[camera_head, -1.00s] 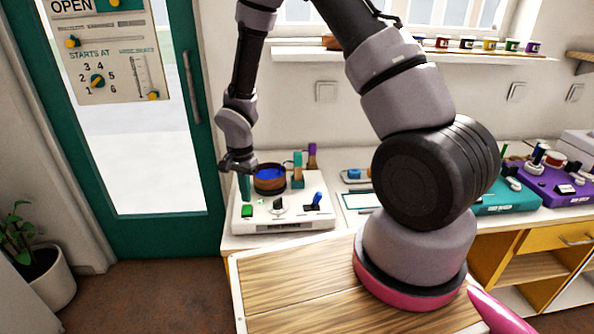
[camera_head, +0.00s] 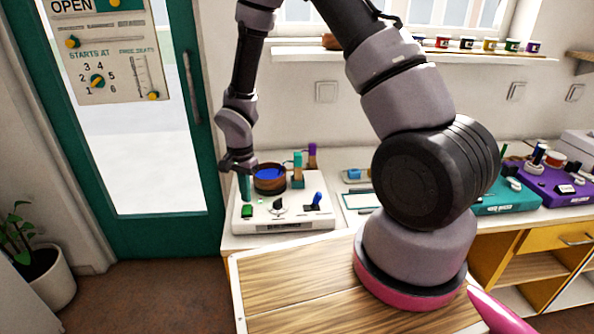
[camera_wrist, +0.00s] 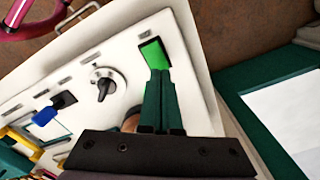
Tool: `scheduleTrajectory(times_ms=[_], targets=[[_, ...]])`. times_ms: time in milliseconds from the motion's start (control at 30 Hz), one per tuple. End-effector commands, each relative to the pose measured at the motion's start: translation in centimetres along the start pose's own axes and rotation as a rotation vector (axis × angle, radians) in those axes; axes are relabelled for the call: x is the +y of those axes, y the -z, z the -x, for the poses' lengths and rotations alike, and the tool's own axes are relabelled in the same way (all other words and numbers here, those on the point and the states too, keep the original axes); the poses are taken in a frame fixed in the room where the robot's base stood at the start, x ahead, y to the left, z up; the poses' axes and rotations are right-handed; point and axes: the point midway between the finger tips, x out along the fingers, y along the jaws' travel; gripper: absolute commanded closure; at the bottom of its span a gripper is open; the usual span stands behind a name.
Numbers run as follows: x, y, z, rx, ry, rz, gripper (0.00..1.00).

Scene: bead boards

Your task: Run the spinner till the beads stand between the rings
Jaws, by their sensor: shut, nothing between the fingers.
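The white bead spinner board (camera_head: 290,222) stands on the counter by the door. On it is a round brown bowl (camera_head: 270,187) with blue beads inside. The rings and how the beads lie cannot be made out. A green rocker switch (camera_wrist: 154,54) is at the board's corner, with a black knob (camera_wrist: 104,84) and a blue-tipped lever (camera_wrist: 45,115) beside it. My gripper (camera_wrist: 160,82) is shut and empty, its green fingertips at the near edge of the green switch. Whether they touch it cannot be told. In the head view it is over the board's left side.
Upright teal (camera_head: 298,170) and purple (camera_head: 312,155) posts stand behind the bowl. A teal board (camera_head: 505,200) and a purple board (camera_head: 550,188) lie further right on the counter. The glass door (camera_head: 150,150) is to the left.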

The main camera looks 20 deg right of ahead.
Motion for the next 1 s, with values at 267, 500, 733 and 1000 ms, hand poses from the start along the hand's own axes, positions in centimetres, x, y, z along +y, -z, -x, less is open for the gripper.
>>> scheduleTrajectory(times_ms=[267,500,733,1000], targets=[[0.0,0.0,-0.9,0.0,0.0,0.001,1.0],[0.0,0.0,-1.8,-0.001,0.0,0.0,1.0],[-0.1,0.1,-0.1,0.001,0.003,0.0,1.0],[-0.1,0.0,2.5,0.001,0.003,0.0,1.0]])
